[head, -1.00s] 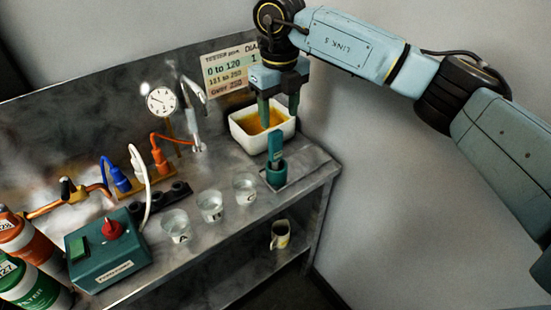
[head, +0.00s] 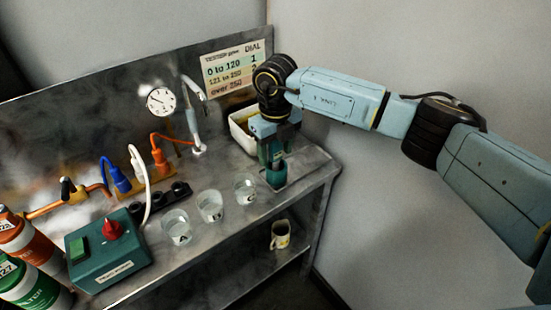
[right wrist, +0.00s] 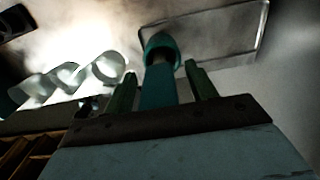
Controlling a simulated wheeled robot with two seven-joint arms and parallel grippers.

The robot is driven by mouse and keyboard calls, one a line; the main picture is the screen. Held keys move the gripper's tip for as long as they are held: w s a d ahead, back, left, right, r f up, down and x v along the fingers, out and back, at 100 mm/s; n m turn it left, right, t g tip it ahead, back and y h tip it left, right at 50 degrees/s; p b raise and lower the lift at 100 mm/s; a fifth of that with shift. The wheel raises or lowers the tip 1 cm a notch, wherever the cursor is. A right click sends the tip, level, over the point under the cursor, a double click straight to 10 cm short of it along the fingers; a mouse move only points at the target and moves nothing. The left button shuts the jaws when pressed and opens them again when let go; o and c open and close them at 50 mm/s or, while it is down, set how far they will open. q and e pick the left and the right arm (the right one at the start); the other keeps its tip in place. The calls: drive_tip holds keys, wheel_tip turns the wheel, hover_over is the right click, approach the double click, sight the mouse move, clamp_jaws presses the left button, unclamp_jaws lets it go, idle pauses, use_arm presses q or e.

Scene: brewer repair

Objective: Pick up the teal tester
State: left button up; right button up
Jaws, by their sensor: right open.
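The teal tester (right wrist: 158,88) stands upright in its teal holder cup (head: 276,177) near the right end of the metal bench. In the head view my right gripper (head: 275,155) is lowered over it, and the fingers largely hide the tester. In the right wrist view my right gripper (right wrist: 161,72) is open, one finger on each side of the tester's shaft, with gaps visible on both sides. The holder (right wrist: 162,47) shows beyond the fingertips. My left gripper is in neither view.
A white tub (head: 242,130) stands just behind my right gripper. Three clear cups (head: 210,206) stand left of the holder. A teal box with a red knob (head: 108,245) is farther left. A mug (head: 280,234) sits on the lower shelf.

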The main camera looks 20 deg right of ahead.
drive_tip(key=c, duration=1.1)
wheel_tip(320, 180, up, 10)
drive_tip(key=shift+r, duration=0.1)
drive_tip(key=shift+r+p, duration=2.35)
drive_tip(key=shift+r, duration=1.1)
